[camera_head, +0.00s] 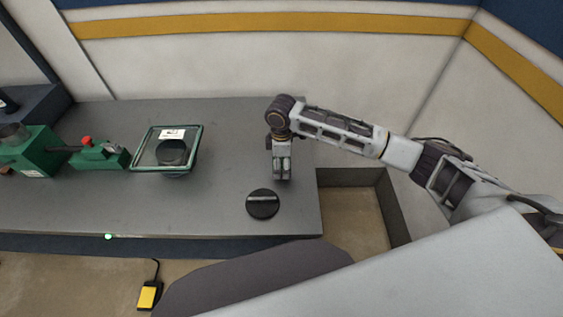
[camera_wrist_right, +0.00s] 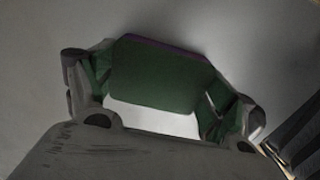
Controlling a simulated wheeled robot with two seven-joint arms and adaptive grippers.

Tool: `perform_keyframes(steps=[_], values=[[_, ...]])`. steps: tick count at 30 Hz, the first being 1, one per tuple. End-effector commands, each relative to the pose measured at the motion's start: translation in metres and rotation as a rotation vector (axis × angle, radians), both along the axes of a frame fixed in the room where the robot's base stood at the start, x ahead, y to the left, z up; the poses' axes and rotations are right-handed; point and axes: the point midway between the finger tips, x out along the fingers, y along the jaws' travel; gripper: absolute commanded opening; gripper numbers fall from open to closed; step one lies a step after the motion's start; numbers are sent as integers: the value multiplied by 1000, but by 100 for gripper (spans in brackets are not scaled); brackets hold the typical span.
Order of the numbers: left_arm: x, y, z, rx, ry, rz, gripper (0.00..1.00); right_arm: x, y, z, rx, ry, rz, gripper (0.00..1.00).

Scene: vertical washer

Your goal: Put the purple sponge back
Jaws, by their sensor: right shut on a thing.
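The purple sponge (camera_wrist_right: 160,75) shows in the right wrist view as a dark green pad with a thin purple strip along its top edge. It sits between the two fingers of my right gripper (camera_wrist_right: 158,98), which is shut on it. In the head view my right gripper (camera_head: 282,178) points down over the right part of the grey table. The sponge cannot be made out there. I cannot tell whether it touches the table. My left gripper is not in view.
A round black piece with a light bar (camera_head: 263,211) is on the grey table (camera_head: 225,130) just in front of my right gripper. A green-framed clear panel (camera_head: 199,143) and a green machine (camera_head: 100,155) stand at left. The tabletop between panel and gripper is bare.

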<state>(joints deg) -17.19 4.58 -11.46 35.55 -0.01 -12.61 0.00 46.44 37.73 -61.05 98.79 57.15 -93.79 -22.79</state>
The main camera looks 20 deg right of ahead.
Motion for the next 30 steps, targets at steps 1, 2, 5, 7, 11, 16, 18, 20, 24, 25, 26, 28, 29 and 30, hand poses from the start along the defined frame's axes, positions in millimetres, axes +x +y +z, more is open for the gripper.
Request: perform_keyframes(steps=[1,2,5,7,11,16,18,20,24,25,26,28,29,30], values=[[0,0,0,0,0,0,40,0,0,0,0,0,0,61],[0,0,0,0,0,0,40,0,0,0,0,0,0,61],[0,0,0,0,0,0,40,0,0,0,0,0,0,61],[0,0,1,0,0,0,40,0,0,-1,0,1,0,61],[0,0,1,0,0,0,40,0,0,-2,1,0,0,93],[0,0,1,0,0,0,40,0,0,-2,0,0,0,100],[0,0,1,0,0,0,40,0,0,-2,0,0,0,100],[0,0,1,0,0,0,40,0,0,-2,0,0,0,100],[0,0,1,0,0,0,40,0,0,-2,0,0,0,100],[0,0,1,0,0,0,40,0,0,-2,0,0,0,100],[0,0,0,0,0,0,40,0,0,-1,0,-1,0,100],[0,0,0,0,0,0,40,0,0,0,0,-1,0,100],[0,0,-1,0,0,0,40,0,0,1,0,-1,0,100],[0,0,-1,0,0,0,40,1,0,4,0,-2,0,100]])
